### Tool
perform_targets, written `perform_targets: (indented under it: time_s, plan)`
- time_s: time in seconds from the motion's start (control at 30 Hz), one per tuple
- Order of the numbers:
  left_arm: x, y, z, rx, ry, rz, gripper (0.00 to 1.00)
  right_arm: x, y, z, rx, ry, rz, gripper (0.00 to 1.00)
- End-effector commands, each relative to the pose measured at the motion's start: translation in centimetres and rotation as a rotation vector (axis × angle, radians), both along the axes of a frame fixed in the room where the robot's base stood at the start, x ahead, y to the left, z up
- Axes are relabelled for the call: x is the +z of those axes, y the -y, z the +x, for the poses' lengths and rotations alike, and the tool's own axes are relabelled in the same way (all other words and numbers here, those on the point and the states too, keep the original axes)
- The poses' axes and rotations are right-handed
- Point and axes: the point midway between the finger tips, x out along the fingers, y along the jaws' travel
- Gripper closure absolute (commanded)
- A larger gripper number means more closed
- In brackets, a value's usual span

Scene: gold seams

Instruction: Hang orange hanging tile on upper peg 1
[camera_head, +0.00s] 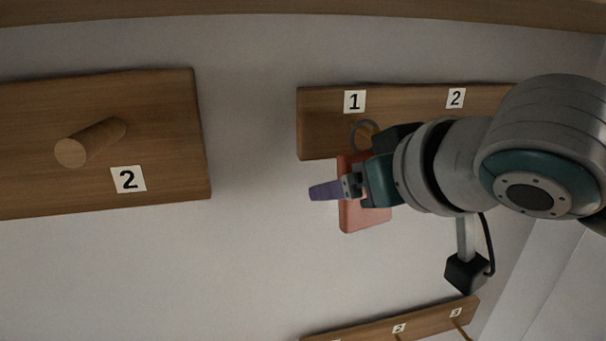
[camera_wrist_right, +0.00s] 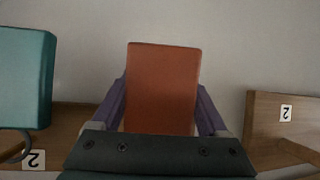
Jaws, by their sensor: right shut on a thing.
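The orange hanging tile (camera_head: 365,217) is held upright at the upper board (camera_head: 325,130), below label 1 (camera_head: 355,101). A grey ring at its top (camera_head: 353,137) overlaps a wooden peg stub (camera_head: 369,128), upper peg 1. I cannot tell whether the ring is around the peg or in front of it. My right gripper (camera_head: 345,188) is shut on the tile, one purple finger showing across its front. In the right wrist view the tile (camera_wrist_right: 162,85) stands between both purple fingers; its ring is hidden there. My left gripper is not in view.
A larger board (camera_head: 170,100) with a thick peg (camera_head: 90,142) and label 2 is at left. A lower board (camera_head: 365,328) with small pegs is at bottom right. In the right wrist view a teal tile (camera_wrist_right: 25,75) is close on the left. Bare wall lies between the boards.

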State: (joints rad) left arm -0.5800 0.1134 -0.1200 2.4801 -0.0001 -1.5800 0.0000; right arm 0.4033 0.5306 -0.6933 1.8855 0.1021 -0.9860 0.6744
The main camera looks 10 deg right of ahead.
Motion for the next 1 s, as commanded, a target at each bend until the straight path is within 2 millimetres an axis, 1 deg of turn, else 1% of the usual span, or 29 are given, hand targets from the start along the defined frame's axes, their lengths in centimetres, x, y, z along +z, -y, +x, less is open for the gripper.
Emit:
perform_targets:
  time_s: [0.4, 0.43, 0.6, 0.63, 0.87, 1.0]
  plan:
    - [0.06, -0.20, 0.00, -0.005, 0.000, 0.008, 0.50, 0.04, -0.02, 0.01, 0.001, 0.001, 0.001, 0.86]
    - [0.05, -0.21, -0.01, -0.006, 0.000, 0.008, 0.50, 0.04, -0.02, 0.01, 0.001, 0.001, 0.001, 0.21]
    - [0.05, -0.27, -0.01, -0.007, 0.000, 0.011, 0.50, 0.04, -0.02, 0.01, 0.001, 0.001, 0.001, 0.02]
    - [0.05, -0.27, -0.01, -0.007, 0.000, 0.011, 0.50, 0.04, -0.02, 0.01, 0.001, 0.001, 0.001, 0.00]
    - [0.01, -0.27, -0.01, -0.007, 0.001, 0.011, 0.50, -0.03, -0.01, -0.06, 0.001, 0.000, 0.001, 0.00]
    - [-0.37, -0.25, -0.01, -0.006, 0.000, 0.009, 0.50, 0.22, 0.10, -0.60, 0.001, 0.000, 0.001, 0.00]
